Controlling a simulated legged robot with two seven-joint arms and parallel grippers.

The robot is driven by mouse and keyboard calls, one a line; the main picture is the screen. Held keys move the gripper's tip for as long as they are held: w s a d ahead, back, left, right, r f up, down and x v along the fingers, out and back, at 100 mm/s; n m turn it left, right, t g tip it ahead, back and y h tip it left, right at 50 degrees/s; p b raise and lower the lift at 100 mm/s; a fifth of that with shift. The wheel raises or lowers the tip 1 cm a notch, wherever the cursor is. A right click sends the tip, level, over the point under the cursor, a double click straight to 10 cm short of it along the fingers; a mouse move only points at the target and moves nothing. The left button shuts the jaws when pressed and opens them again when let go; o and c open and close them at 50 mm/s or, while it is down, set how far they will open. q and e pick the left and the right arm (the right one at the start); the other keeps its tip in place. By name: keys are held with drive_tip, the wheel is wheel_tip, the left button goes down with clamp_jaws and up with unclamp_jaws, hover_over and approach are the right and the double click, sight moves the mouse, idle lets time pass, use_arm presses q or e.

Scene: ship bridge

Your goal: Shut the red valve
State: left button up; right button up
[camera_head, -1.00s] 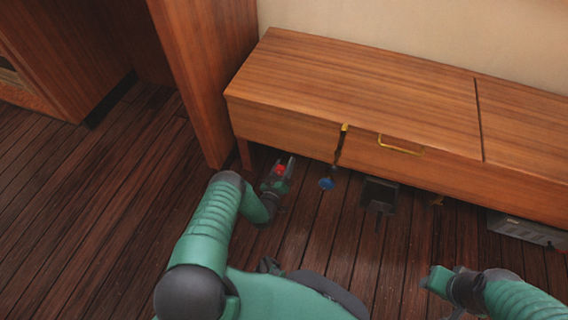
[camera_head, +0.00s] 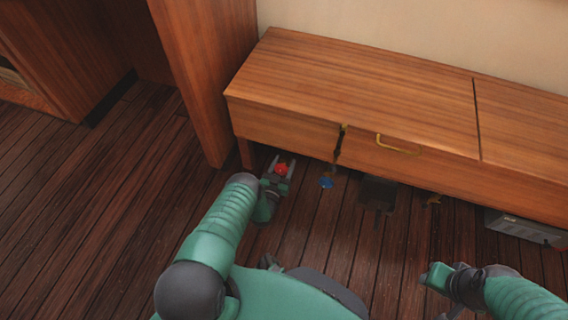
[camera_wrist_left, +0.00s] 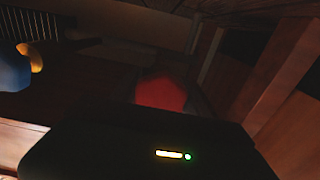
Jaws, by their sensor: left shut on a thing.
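The red valve (camera_head: 281,170) shows as a small red knob under the front left of the wooden bench, low over the floor. It also shows dimly, close ahead, in the left wrist view (camera_wrist_left: 162,93). My left gripper (camera_head: 280,165) is at the valve, with a finger on each side of the red part, and is shut on it. The wrist housing hides the lower part of the valve in the left wrist view. My right gripper (camera_head: 447,284) is at the lower right, far from the valve; its fingers are not clear.
A blue valve (camera_head: 326,183) is right of the red one and shows at the left wrist view's edge (camera_wrist_left: 12,70). The wooden bench (camera_head: 350,85) overhangs the gripper. A dark box-like thing (camera_head: 377,193) and a grey case (camera_head: 522,228) are further right. The left floor is clear.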

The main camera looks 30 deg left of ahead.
use_arm(q)
drive_tip(key=shift+s+d+f, duration=0.1)
drive_tip(key=shift+s+f, duration=0.05)
drive_tip(key=shift+f, duration=0.15)
drive_tip(key=o, duration=1.3)
drive_tip(key=shift+r, duration=0.1)
